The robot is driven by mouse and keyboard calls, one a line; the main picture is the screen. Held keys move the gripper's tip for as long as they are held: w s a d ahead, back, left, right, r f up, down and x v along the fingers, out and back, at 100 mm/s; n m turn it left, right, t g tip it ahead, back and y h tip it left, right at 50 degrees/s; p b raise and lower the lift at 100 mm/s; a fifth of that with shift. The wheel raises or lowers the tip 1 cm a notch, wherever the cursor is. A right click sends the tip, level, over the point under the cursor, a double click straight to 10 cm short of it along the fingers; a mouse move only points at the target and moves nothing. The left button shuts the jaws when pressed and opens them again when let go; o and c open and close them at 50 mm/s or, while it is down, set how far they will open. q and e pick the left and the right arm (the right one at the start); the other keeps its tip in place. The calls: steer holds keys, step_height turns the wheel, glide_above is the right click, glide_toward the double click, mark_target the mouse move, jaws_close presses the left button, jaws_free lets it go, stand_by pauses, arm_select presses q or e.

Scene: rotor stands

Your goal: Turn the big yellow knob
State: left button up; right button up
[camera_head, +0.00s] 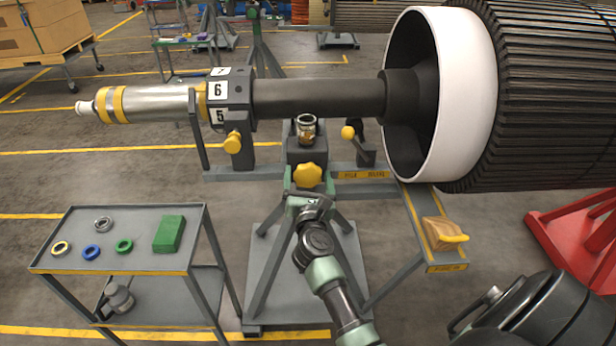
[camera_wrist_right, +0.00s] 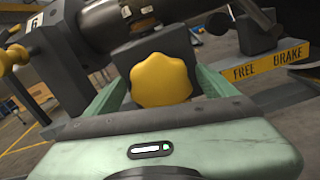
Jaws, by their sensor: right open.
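The big yellow knob (camera_head: 307,175) has a lobed rim and sits on the front of a dark block on the rotor stand, below the shaft. It also shows large in the right wrist view (camera_wrist_right: 161,80), with its lower edge hidden by my gripper body. My right gripper (camera_head: 308,190) is right in front of the knob, open, with one green finger on each side of it. Gaps show between the fingers and the knob's upper sides; contact lower down is hidden. My left gripper is not in view.
A smaller yellow knob (camera_head: 232,142) is on the stand to the left, and a yellow ball-ended lever (camera_head: 348,133) to the right near the free/brake label (camera_head: 362,174). A grey cart (camera_head: 190,225) with rings stands at left. The large rotor (camera_head: 545,90) fills the upper right.

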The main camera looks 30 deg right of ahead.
steer(key=c, duration=1.4)
steer(key=shift+n, duration=0.3)
